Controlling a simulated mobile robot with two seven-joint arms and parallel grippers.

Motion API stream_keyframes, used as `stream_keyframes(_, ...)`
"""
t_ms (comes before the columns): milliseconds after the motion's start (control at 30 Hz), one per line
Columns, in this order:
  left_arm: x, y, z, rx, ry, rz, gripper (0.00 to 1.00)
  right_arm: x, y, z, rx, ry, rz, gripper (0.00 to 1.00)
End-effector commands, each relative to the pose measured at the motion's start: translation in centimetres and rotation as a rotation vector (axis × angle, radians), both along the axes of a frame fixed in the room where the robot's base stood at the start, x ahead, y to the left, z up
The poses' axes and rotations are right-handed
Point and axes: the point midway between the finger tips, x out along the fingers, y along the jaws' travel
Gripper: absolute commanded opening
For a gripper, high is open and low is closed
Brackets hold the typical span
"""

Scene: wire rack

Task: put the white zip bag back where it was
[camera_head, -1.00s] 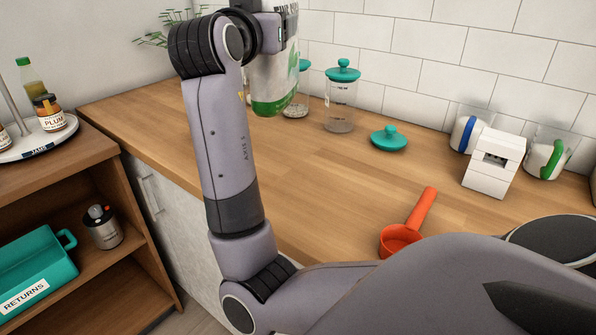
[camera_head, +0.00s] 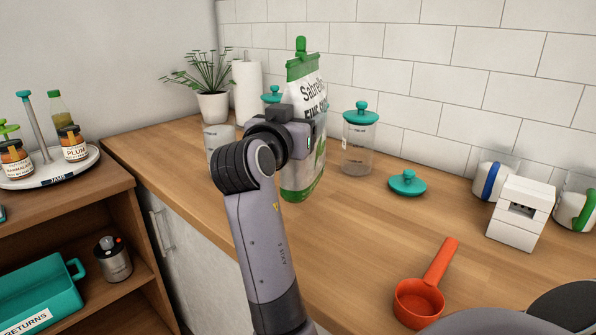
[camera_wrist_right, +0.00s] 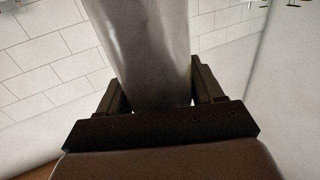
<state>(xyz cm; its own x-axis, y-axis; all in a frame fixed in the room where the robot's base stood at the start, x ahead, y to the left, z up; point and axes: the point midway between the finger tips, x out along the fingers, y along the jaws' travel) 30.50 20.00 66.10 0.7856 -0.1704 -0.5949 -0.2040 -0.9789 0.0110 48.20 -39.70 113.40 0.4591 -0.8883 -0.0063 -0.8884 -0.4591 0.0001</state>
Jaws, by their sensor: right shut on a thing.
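The white zip bag (camera_head: 312,95) has green bands, dark lettering and a green clip at its top. It is upright above or on the wooden counter (camera_head: 390,245); I cannot tell whether its bottom touches. My right gripper (camera_head: 301,138) is shut on the bag at its middle, and my wrist hides part of its left side. In the right wrist view the pale bag (camera_wrist_right: 150,50) fills the space between the two fingers (camera_wrist_right: 155,88). My left gripper is not in view.
A glass jar with teal lid (camera_head: 359,140) stands just right of the bag. A loose teal lid (camera_head: 407,184), an orange scoop (camera_head: 420,298) and a white block (camera_head: 520,212) are further right. The front-middle counter is clear.

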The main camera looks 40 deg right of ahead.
Motion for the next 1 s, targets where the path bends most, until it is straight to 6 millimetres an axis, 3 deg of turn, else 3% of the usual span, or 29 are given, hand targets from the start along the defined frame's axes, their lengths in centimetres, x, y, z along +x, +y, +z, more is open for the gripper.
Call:
stream_keyframes(200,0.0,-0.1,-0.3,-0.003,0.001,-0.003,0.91,0.0,0.0,-4.0,-0.006,-0.002,0.001,0.07)
stream_keyframes(367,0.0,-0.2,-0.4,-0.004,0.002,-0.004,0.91,0.0,0.0,-5.1,-0.005,-0.004,0.001,0.07)
stream_keyframes(600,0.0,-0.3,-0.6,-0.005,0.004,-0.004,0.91,-0.1,0.0,-8.3,-0.006,-0.002,0.0,0.07)
stream_keyframes(1000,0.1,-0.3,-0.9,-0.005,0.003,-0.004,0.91,0.0,0.0,-9.0,-0.004,-0.005,0.001,0.07)
